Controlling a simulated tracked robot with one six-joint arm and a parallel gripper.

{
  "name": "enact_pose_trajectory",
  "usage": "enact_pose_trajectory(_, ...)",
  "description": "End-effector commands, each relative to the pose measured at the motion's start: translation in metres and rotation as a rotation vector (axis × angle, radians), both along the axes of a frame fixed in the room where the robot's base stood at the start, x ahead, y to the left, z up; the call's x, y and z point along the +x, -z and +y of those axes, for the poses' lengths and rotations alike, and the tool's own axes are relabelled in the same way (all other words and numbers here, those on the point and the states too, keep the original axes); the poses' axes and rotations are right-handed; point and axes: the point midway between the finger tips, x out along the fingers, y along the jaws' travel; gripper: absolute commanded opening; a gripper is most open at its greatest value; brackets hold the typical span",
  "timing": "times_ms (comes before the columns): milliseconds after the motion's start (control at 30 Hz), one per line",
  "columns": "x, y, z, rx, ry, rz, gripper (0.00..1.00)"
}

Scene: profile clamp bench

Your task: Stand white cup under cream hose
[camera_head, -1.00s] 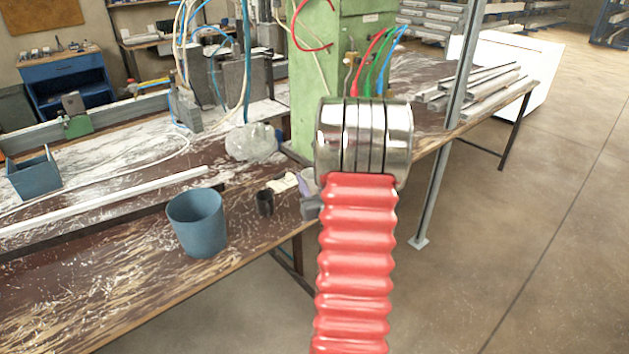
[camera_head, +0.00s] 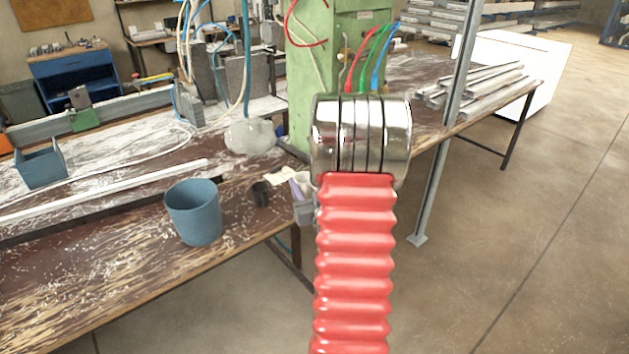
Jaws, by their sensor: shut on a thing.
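My red ribbed arm with its chrome rings fills the middle of the view and hides most of my gripper. A grey part of my gripper (camera_head: 304,211) shows just left of the arm, over the bench's front edge. It is shut on a small pale, lavender-white thing (camera_head: 302,183), of which only a sliver shows. I cannot tell from its shape whether this is the white cup; no other white cup shows. A cream hose (camera_head: 308,62) hangs against the green machine (camera_head: 302,105). Other pale hoses (camera_head: 185,45) hang further left.
A blue-grey pail (camera_head: 194,213) and a small black cup (camera_head: 261,193) stand on the bench, beside a cream scrap (camera_head: 281,176). A clear lumpy bag (camera_head: 250,137) lies behind them. A grey post (camera_head: 452,95) rises on the right. The bench's near left is clear.

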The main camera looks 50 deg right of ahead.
Motion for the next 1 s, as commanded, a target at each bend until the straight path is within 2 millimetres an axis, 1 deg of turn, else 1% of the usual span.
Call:
enact_pose_trajectory(33, 0.003, 0.000, 0.009, 0.001, -0.012, -0.001, 0.16)
enact_pose_trajectory(167, 0.012, 0.001, 0.034, 0.001, -0.043, 0.000, 0.16)
enact_pose_trajectory(267, 0.021, 0.001, 0.058, 0.001, -0.073, 0.001, 0.16)
enact_pose_trajectory(333, 0.027, 0.002, 0.078, 0.001, -0.097, 0.000, 0.16)
enact_pose_trajectory(500, 0.048, 0.003, 0.135, 0.000, -0.168, 0.000, 0.16)
enact_pose_trajectory(600, 0.059, 0.004, 0.166, 0.001, -0.206, 0.000, 0.16)
enact_pose_trajectory(1000, 0.098, 0.007, 0.278, 0.001, -0.343, 0.000, 0.16)
